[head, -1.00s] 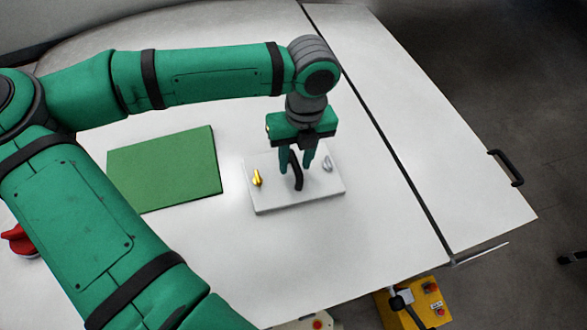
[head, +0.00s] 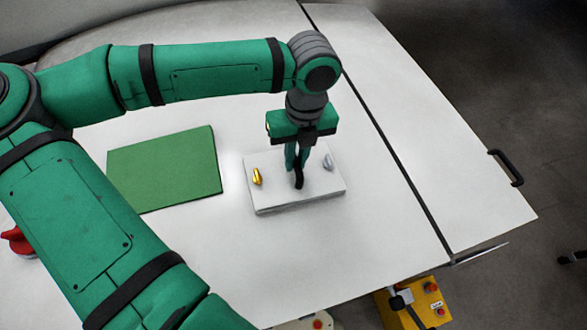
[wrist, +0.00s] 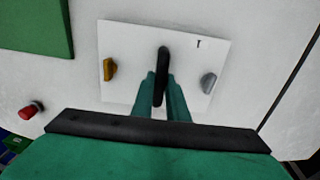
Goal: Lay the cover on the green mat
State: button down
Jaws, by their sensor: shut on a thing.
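The cover is a white rectangular plate (head: 281,202) with a black arched handle (head: 299,178) in its middle, a yellow knob (head: 257,176) on one side and a grey knob (head: 328,161) on the other. It lies on the white table, right of the green mat (head: 165,170). My gripper (head: 298,166) points down over the plate and is shut on the black handle. The wrist view shows the fingers (wrist: 162,100) on both sides of the handle (wrist: 162,72). The mat is flat and bare; its corner shows in the wrist view (wrist: 35,25).
A red knob-like object (head: 18,242) sits at the left, partly behind my arm. A dark seam crosses the table to the right of the plate. A yellow box with red buttons (head: 418,303) stands below the table's front edge. The table between mat and plate is clear.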

jog(key=shift+w+r, duration=0.15)
jog(key=shift+r, duration=0.1)
jog(key=shift+r, duration=0.1)
jog(key=shift+d+r, duration=0.15)
jog(key=shift+r, duration=0.65)
